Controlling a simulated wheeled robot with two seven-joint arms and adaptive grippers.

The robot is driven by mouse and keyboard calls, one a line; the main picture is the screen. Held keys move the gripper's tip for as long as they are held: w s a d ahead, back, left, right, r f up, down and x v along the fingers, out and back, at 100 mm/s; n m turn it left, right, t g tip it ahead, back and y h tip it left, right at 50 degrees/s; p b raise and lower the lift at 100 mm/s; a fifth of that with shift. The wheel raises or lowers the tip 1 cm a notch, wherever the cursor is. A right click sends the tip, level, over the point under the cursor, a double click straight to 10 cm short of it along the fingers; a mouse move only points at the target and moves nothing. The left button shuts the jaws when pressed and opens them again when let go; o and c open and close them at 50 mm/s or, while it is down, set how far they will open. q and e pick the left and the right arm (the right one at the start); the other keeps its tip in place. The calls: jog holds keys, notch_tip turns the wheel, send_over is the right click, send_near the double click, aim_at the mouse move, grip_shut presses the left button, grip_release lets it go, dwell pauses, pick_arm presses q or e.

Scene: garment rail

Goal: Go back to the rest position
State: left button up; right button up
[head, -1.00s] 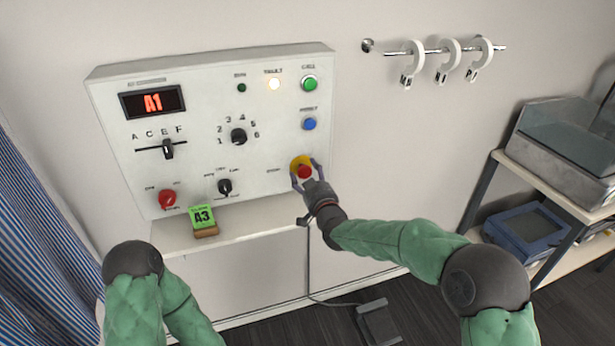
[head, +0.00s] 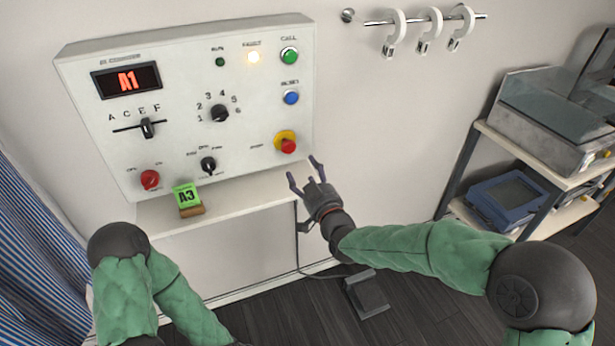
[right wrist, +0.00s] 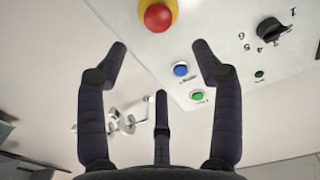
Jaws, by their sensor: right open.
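My right gripper (head: 305,182) is open and empty in the head view, below and to the right of the red stop button (head: 288,146) with its yellow collar, and apart from it. In the right wrist view the open fingers (right wrist: 158,75) show with nothing between them, and the red button (right wrist: 158,16) is beyond them at the top. The white control panel (head: 185,125) is on the wall, with its display reading A1 and the fault lamp (head: 253,57) lit. My left arm is at the lower left; its gripper is not visible.
A shelf (head: 235,197) below the panel holds a green A3 card (head: 186,195) on a wooden block. A rail (head: 470,16) with three white hooks is on the wall. A rack (head: 465,170) stands at the right. A foot pedal (head: 367,293) lies on the floor.

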jog(key=shift+s+d, duration=0.15)
jog(key=shift+s, duration=0.3)
jog(key=s+d+f+m+g+h, duration=0.1)
jog(key=s+f+g, duration=0.2)
jog(key=f, duration=0.7)
jog(key=s+d+f+m+g, duration=0.1)
jog(key=s+d+f+g, duration=0.15)
jog(key=f, duration=0.75)
jog(key=s+d+f+m+g+h, duration=0.1)
jog(key=s+f+g, duration=0.2)
jog(key=f, duration=0.7)
jog(key=s+f+m+g, duration=0.1)
jog(key=s+f+g, duration=0.3)
jog(key=s+f, duration=0.3)
jog(key=s+f+m+g, duration=0.2)
jog(key=s+f, duration=0.6)
jog(key=s, duration=0.8)
jog(key=shift+d+g, duration=0.45)
jog(key=shift+g, duration=0.7)
jog(key=shift+f, duration=0.1)
